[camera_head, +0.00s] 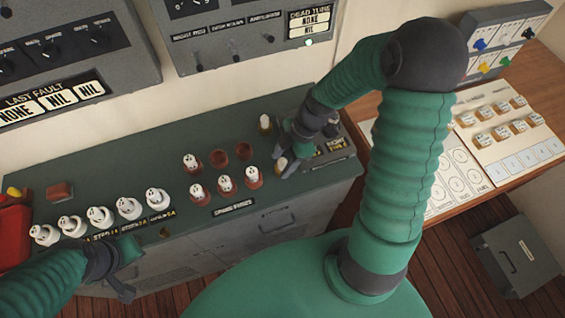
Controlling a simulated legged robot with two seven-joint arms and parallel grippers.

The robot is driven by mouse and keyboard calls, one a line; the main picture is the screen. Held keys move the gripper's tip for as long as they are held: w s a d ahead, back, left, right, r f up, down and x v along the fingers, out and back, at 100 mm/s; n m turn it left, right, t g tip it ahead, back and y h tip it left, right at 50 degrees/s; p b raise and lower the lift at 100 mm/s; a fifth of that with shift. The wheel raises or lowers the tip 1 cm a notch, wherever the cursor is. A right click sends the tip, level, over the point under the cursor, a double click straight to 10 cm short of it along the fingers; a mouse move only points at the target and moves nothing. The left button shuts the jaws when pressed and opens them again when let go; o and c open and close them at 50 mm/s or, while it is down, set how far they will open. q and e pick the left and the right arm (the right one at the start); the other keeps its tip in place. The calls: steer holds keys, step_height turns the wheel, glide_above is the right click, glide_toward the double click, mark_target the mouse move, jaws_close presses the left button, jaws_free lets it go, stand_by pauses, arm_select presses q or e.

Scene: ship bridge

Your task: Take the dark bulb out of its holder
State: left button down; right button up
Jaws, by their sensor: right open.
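No bulb in view stands out clearly as the dark one. A small pale, yellowish bulb-like piece (282,164) sits near the console's front edge on the right. My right gripper (287,151) is open and reaches down at this piece, its fingers close to it; I cannot tell if they touch. A similar pale piece (265,122) stands farther back. Next to the gripper is a dark box (338,152) with a partly hidden label. My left gripper (124,276) is low at the console's front edge, apart from these pieces; its jaws are unclear.
The green console top (120,170) carries a row of white holders (100,216) at left and red-brown holders (225,184) in the middle, two without white pieces. A red object (14,232) lies far left. A wooden desk with panels (505,125) stands right.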

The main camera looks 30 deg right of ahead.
steer(key=shift+w+f, duration=0.15)
steer(key=shift+w, duration=0.05)
jaws_close()
stand_by(0.3)
